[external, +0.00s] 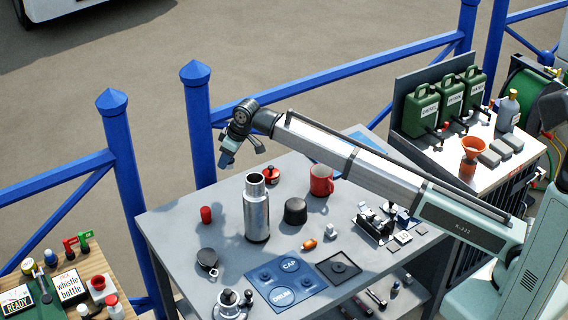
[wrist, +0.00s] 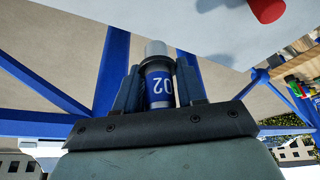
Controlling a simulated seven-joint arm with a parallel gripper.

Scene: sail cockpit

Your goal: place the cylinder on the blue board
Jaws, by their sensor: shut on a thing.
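My gripper (wrist: 158,90) is shut on a cylinder (wrist: 158,82) with a silver top and a blue label reading "02" upside down. In the external view my gripper (external: 229,153) is raised above the table's back left side, beside the blue fence post. The held cylinder is small and hard to make out there. A blue board (external: 268,292) marked "CAP" and "DRUM" lies flat at the table's front, well apart from my gripper. Another blue patch (external: 363,138) shows behind my arm at the table's back, partly hidden.
A tall silver flask (external: 257,212) stands midtable between my gripper and the marked board. Around it are a red cylinder (external: 206,215), black cap (external: 295,211), red mug (external: 321,181) and black lid (external: 207,258).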

